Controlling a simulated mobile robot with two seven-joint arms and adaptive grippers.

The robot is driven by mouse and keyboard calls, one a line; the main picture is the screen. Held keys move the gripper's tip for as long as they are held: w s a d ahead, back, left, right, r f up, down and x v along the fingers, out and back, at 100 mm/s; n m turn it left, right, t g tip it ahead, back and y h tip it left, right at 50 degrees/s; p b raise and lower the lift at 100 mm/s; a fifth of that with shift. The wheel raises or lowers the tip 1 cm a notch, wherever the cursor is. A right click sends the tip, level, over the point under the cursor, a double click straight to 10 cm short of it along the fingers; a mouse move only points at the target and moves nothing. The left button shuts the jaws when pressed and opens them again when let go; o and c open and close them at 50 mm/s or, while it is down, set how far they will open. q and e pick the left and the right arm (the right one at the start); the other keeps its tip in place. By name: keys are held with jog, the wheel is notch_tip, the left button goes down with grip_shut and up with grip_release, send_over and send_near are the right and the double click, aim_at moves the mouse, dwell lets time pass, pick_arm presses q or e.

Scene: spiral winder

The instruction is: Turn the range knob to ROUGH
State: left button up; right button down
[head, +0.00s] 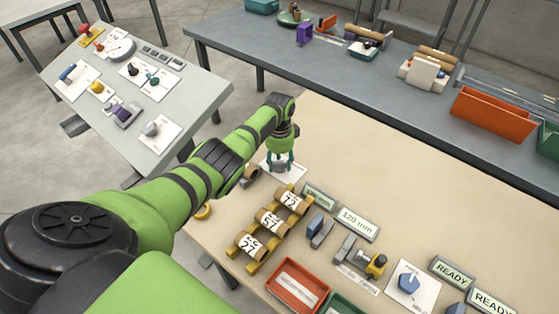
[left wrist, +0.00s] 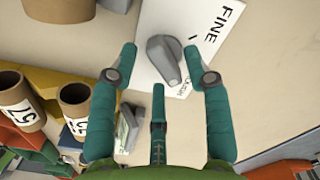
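The range knob (left wrist: 161,58) is a grey knob on a white card (left wrist: 205,28) in the left wrist view. The card reads FINE at its upper right; a second word lies by the knob's lower end, partly hidden and hard to read. The knob's narrower end points toward that second word. My left gripper (left wrist: 164,66) is open, its teal fingers spread on both sides of the knob, with a third finger below it. Contact cannot be told. In the head view, my left gripper (head: 280,163) points down over the card. My right gripper is not in view.
Cardboard rolls (head: 272,221) on yellow holders stand close to the left gripper. Display plates (head: 357,223), a blue knob (head: 408,282) and an orange tray (head: 297,288) lie nearer the front. The beige table behind the gripper is clear.

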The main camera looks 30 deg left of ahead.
aim_at(280, 164)
pick_arm(q)
notch_tip(280, 164, up, 12)
dwell(0.6)
dwell(0.5)
